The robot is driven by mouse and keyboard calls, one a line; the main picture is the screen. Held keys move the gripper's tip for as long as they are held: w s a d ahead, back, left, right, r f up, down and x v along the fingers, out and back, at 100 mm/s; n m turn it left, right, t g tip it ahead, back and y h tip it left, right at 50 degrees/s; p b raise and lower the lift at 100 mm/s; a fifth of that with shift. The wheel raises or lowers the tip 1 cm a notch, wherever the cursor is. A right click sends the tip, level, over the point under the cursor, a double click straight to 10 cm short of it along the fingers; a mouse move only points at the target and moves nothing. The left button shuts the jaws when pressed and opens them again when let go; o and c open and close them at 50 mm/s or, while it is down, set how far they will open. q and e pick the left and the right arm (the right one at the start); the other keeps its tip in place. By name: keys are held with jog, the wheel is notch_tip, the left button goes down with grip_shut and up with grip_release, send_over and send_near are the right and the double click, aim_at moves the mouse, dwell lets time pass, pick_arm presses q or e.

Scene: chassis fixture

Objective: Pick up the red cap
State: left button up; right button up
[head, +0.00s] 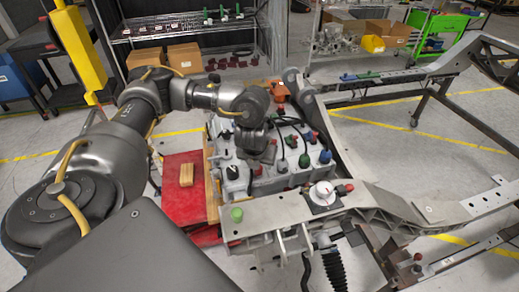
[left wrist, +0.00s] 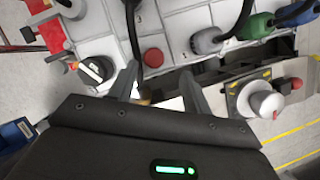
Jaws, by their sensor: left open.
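A round red cap (left wrist: 154,57) sits on the light grey block (left wrist: 175,20) in the left wrist view, just beyond and between my fingertips. It also shows small in the head view (head: 257,170), partly hidden below my gripper. My left gripper (left wrist: 159,73) is open, its two dark fingers apart with nothing held between them. In the head view my left gripper (head: 262,155) hangs over the block, pointing down. Whether the fingers touch the block cannot be told.
A black knob (left wrist: 95,70) and a grey connector (left wrist: 206,40) flank the cap, with dark cables nearby. A white knob (head: 322,192) with a red part stands on the metal frame (head: 275,213). A red table (head: 180,205) holds a wooden block (head: 186,174).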

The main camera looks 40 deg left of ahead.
pick_arm(q)
jog(key=shift+s+a+f, duration=0.1)
jog(key=shift+a+f, duration=0.25)
jog(key=shift+f, duration=0.2)
jog(key=shift+a+f, duration=0.15)
jog(key=shift+f, duration=0.2)
jog(key=x, duration=0.3)
jog(key=shift+f+p, duration=0.25)
jog(key=shift+p, duration=0.05)
jog(key=shift+r, duration=0.1)
jog(key=c, duration=0.7)
grip_shut()
pick_arm(e)
jog(key=shift+w+d+r, duration=0.1)
jog(key=shift+w+r, duration=0.05)
jog(key=shift+w, duration=0.65)
jog(key=shift+w+d+r, duration=0.1)
jog(key=shift+w+r, duration=0.05)
jog(key=shift+w, duration=0.65)
